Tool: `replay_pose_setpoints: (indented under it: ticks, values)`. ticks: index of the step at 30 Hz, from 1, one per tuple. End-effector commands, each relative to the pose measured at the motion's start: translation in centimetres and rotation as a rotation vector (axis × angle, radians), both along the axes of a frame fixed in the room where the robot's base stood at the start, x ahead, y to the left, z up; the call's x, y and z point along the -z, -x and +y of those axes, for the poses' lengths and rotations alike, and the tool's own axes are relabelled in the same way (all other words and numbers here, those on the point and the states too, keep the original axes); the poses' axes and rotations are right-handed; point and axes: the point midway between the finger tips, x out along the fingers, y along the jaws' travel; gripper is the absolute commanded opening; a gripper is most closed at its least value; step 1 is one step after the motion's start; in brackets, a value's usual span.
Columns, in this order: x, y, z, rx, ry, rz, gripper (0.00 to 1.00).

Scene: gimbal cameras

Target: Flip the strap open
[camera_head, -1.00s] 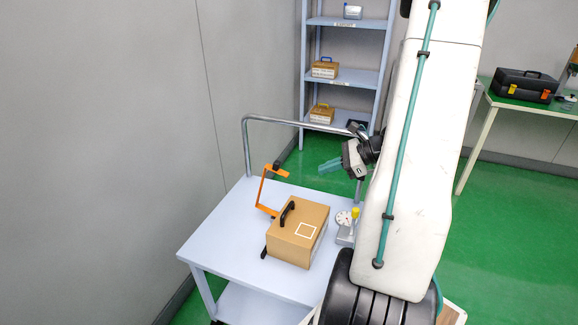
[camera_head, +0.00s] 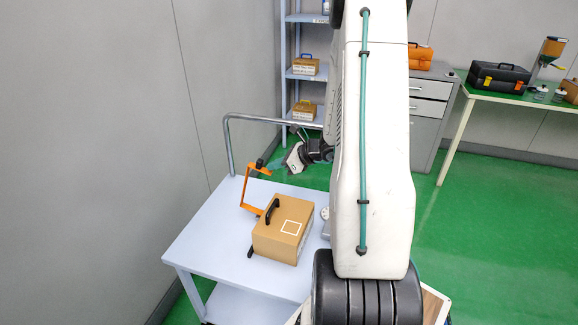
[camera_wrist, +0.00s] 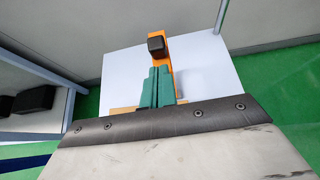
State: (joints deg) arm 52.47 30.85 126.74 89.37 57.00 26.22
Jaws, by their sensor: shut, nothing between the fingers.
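The orange strap (camera_head: 247,188) stands up from the far side of a cardboard box (camera_head: 275,241) on the cart. Its upper end bends over toward the right and carries a black block (camera_head: 260,164). In the wrist view the strap (camera_wrist: 164,50) and the black block (camera_wrist: 156,44) lie just beyond the fingertips. My gripper (camera_head: 273,168) is shut and empty, with teal fingers, close to the strap's upper end. In the wrist view its fingers (camera_wrist: 158,72) overlap the strap; I cannot tell whether they touch it.
The box has a black handle (camera_head: 272,211) on top. The pale cart top (camera_head: 207,240) is bare to the left of the box. A metal push rail (camera_head: 227,150) rises at the cart's far edge. A shelf rack (camera_head: 305,78) stands behind.

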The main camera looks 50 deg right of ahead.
Motion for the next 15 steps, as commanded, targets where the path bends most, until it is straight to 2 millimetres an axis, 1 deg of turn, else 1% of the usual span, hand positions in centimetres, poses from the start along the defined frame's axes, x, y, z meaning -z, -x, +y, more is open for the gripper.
replay_pose_setpoints:
  ticks: [1,5,15]
  values:
    - [-0.13,-0.46,0.23,-0.003,0.001,0.000,0.00]
    - [-0.31,-1.04,0.48,-0.001,0.000,0.000,0.00]
    - [-0.35,-1.13,0.48,0.000,0.000,0.000,0.00]
